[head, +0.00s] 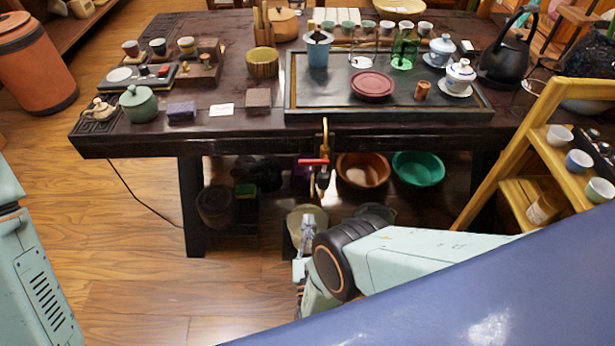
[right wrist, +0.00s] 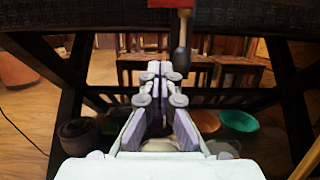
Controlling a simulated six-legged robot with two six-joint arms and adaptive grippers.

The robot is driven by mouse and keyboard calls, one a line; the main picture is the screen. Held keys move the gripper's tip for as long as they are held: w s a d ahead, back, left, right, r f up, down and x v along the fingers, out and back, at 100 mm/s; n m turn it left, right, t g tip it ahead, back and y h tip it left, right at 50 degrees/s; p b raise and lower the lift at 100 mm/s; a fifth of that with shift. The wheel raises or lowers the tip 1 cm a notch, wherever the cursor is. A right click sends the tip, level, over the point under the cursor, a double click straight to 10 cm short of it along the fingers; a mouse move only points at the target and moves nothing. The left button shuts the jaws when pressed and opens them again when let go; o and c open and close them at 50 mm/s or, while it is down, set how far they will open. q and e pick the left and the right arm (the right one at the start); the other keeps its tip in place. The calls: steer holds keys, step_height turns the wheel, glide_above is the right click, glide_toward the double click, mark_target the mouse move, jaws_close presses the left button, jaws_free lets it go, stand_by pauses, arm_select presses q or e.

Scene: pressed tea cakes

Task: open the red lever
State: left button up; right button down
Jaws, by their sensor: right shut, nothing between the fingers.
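The red lever (head: 313,161) sits on a brass tap (head: 325,140) at the front edge of the dark tea table (head: 240,137). It points left in the head view. In the right wrist view the red lever (right wrist: 171,3) is cut off by the top edge, with a dark spout (right wrist: 181,58) hanging below it. My right gripper (head: 307,222) is below the tap in the head view, apart from the lever. In the right wrist view my right gripper (right wrist: 160,68) is shut and empty, just left of the spout. My left gripper is not in view.
Under the table stand a brown basin (head: 363,170), a green basin (head: 418,168) and a pale bucket (head: 306,210). A yellow wooden shelf (head: 507,150) with cups stands at the right. A tea tray (head: 300,103) lies above the tap. The floor at the left is open.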

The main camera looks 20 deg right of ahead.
mark_target(314, 162)
steer(key=w+d+r, duration=0.2)
steer(key=w+r, duration=0.4)
steer(key=w, duration=0.3)
steer(key=shift+w+d+r+p, duration=0.2)
steer(key=shift+d+p, duration=0.15)
steer(key=shift+p, duration=0.05)
stand_by(0.4)
